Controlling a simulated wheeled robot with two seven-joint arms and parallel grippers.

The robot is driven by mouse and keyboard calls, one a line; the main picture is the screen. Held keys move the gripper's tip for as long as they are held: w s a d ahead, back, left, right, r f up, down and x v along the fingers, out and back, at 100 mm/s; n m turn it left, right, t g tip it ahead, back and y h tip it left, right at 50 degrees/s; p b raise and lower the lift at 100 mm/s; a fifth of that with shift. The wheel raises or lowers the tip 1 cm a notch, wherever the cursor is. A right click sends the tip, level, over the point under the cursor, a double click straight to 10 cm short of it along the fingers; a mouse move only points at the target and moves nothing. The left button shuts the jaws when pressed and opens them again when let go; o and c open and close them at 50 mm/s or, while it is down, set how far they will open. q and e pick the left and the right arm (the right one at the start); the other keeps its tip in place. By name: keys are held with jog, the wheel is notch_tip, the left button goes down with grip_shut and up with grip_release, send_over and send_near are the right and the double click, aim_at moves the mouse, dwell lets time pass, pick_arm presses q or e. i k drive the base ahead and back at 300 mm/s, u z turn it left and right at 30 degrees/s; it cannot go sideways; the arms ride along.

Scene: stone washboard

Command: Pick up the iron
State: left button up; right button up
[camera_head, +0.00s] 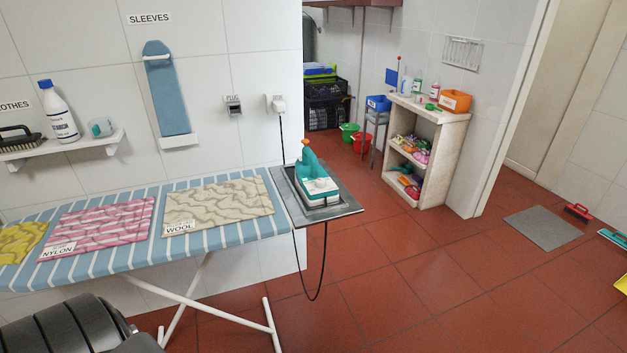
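The iron (316,181) is teal and white with an orange knob on top. It stands on the grey metal rest plate (343,207) at the right end of the ironing board (110,262). A black cord (297,250) hangs from it in a loop below the plate and another stretch runs up the wall to a socket (277,103). Neither of my grippers shows in the head view. A dark rounded part, which looks like mine, fills the bottom left corner.
Yellow, pink nylon (100,225) and beige wool (218,203) cloths lie on the striped board. A wall shelf (62,150) holds a brush, a bottle and a cup. A blue sleeve board (166,90) hangs above. A stocked shelf unit (450,130) stands behind. The red floor at right is mostly clear.

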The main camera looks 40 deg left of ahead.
aim_at(307, 170)
jog(key=u, duration=2)
jog(key=k, duration=0.5)
jog(key=u, duration=0.45)
jog(key=i, duration=1)
jog(key=z, duration=0.55)
